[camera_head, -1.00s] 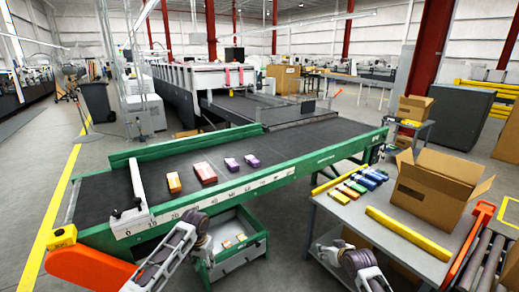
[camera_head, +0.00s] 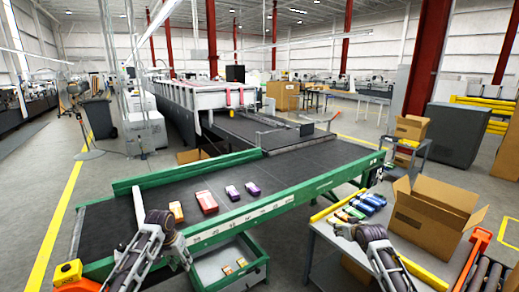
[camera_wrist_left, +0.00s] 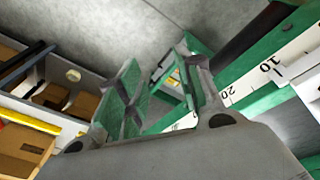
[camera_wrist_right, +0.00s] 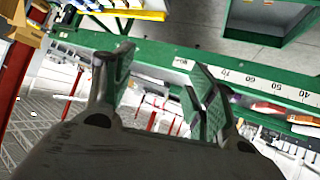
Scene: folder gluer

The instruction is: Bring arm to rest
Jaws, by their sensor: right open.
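My left arm comes in from the lower left of the head view, its gripper (camera_head: 180,258) hanging in front of the belt's green front rail. In the left wrist view the left gripper's green-padded fingers (camera_wrist_left: 160,90) are apart with nothing held. My right gripper (camera_head: 342,229) is in front of the side table with the small boxes. In the right wrist view its fingers (camera_wrist_right: 160,85) are apart and empty, with the ruler rail beyond. Both grippers are partly hidden by their arm links in the head view.
The dark conveyor belt (camera_head: 130,205) carries orange, red and purple boxes (camera_head: 207,202). A green-rimmed bin (camera_head: 215,283) with small boxes sits below. Grey floor is open at left.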

